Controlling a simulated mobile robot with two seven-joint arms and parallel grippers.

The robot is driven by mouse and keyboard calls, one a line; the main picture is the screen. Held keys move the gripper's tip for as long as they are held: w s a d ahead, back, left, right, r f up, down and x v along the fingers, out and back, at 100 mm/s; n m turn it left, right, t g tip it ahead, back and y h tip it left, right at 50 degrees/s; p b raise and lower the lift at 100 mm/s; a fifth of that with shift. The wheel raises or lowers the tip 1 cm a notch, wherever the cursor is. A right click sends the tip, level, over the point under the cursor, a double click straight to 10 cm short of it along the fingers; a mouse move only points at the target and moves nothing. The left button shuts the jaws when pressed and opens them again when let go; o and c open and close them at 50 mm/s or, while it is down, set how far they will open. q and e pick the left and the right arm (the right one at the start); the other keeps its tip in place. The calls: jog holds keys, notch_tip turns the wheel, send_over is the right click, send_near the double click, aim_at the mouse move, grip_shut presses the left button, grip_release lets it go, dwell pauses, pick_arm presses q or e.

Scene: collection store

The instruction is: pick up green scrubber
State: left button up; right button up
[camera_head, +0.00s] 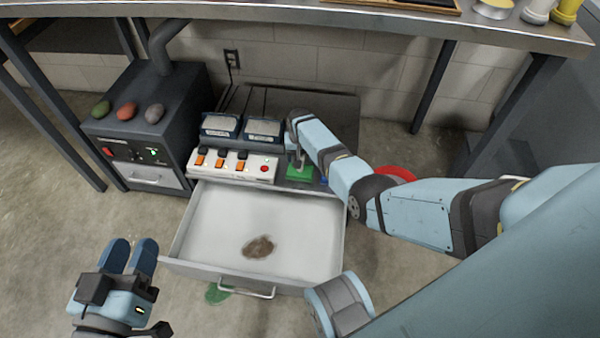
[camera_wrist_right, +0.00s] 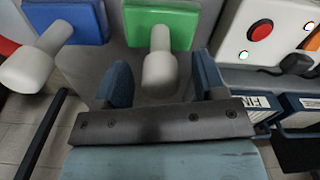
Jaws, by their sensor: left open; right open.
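The green scrubber (camera_head: 300,173) stands on top of the drawer cabinet, right of the white switch box, partly covered by my right gripper in the head view. In the right wrist view the green scrubber (camera_wrist_right: 185,22) shows a green block with a pale handle pointing toward my gripper. My right gripper (camera_wrist_right: 162,78) is open, with one dark finger on each side of the handle's end and gaps visible. My left gripper (camera_head: 130,244) is open and empty, low at the left in front of the cabinet.
A blue scrubber (camera_wrist_right: 72,18) stands close beside the green one. The switch box (camera_head: 235,166) is on the other side. The drawer (camera_head: 205,225) is open with a brown lump (camera_head: 258,247) inside. A dark stove (camera_head: 150,100) holding three stones stands left. A tabletop overhangs behind.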

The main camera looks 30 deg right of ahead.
grip_shut()
pick_arm(q)
jog(key=shift+r, duration=0.15)
pick_arm(e)
jog(key=shift+r, duration=0.15)
pick_arm(q)
notch_tip(320, 180, up, 8)
jog(key=t+p, duration=0.3)
jog(key=p, duration=0.4)
jog(key=a+f+n+g+y+p, duration=0.1)
jog(key=a+f+g+y+p, duration=0.1)
jog(key=f, duration=0.4)
jog(key=shift+s+a+f+g+y+p, duration=0.15)
jog(key=shift+a+f+g+y+p, duration=0.3)
jog(key=shift+a, duration=0.2)
pick_arm(e)
notch_tip(320, 180, up, 20)
jog(key=c, duration=0.7)
grip_release()
jog(key=shift+c, duration=1.1)
jog(key=shift+s+f, duration=0.1)
jog(key=shift+f, duration=0.1)
